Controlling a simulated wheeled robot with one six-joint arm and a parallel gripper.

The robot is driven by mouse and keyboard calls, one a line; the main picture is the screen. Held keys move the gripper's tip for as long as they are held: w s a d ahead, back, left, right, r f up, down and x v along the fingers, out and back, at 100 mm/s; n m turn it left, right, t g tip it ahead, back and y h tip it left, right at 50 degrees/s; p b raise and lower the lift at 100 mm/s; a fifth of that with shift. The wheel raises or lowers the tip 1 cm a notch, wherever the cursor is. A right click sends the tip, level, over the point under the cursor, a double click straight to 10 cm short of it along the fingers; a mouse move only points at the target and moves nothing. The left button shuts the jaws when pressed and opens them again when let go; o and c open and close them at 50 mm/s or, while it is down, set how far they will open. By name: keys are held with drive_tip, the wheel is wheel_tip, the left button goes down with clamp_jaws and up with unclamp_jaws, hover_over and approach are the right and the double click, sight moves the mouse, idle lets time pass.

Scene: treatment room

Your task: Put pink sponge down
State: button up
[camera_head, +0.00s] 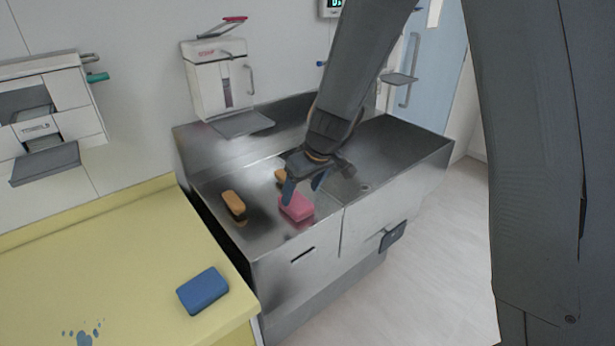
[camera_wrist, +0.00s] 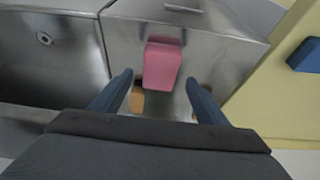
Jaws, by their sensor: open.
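The pink sponge (camera_head: 297,207) rests on the steel counter (camera_head: 262,226), near its front edge. In the wrist view the pink sponge (camera_wrist: 162,66) lies beyond my fingertips, roughly centred between them. My gripper (camera_head: 304,190) is over the counter just behind and above the sponge, its blue fingers apart with nothing between them. The spread fingers of my gripper (camera_wrist: 158,82) also show in the wrist view. I cannot tell exactly how high the fingertips are above the counter.
An orange sponge (camera_head: 234,204) stands left of the pink one; another orange sponge (camera_head: 281,176) is partly hidden behind my gripper. A blue sponge (camera_head: 203,291) lies on the yellow counter (camera_head: 120,262), with a blue stain nearby. The steel sink area lies right. Wall dispensers (camera_head: 220,85) hang behind.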

drive_tip(key=v, duration=0.6)
drive_tip(key=s+d+f+m+g+h, duration=0.1)
drive_tip(key=s+d+m, duration=0.2)
drive_tip(key=s+d, duration=0.4)
drive_tip(key=s+d+f+m+g+h, duration=0.1)
drive_tip(key=s+d+m, duration=0.2)
drive_tip(key=s+d, duration=0.4)
drive_tip(key=s, duration=0.4)
drive_tip(key=shift+s+f+m+h+b, duration=0.2)
drive_tip(key=shift+s+m+h+b, duration=0.1)
drive_tip(key=shift+m+b, duration=0.1)
wheel_tip(320, 180, down, 3)
drive_tip(key=shift+w+r+b, duration=0.1)
drive_tip(key=shift+r+b, duration=0.05)
drive_tip(key=shift+b, duration=1)
